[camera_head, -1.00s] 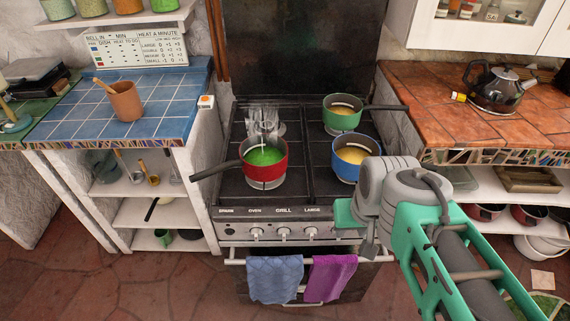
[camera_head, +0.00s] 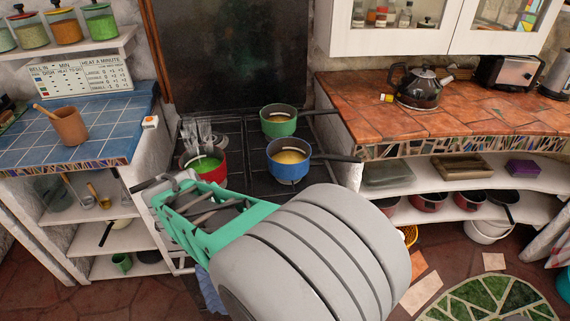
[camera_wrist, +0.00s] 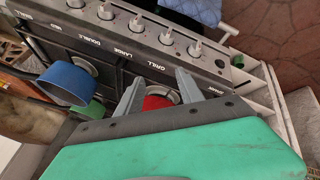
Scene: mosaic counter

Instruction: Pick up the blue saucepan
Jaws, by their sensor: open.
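The blue saucepan (camera_head: 289,172) stands upright on the front right of the stove, with yellow contents and a dark handle pointing right. In the wrist view, the blue saucepan (camera_wrist: 68,84) is at the left, apart from my gripper. My gripper (camera_wrist: 160,76) is open and empty. Its two grey fingers point toward the stove front, with the red pan showing between and beyond them. In the head view, my arm reaches left across the stove front; its end is near the red pan, left of the blue saucepan, and the fingers are not clear there.
A red pan (camera_head: 211,173) with green contents and a green pan (camera_head: 279,124) share the stove. Glasses (camera_head: 197,135) stand behind the red pan. A tiled counter (camera_head: 420,120) with a kettle (camera_head: 417,87) is at the right, a blue-tiled counter (camera_head: 98,120) at the left.

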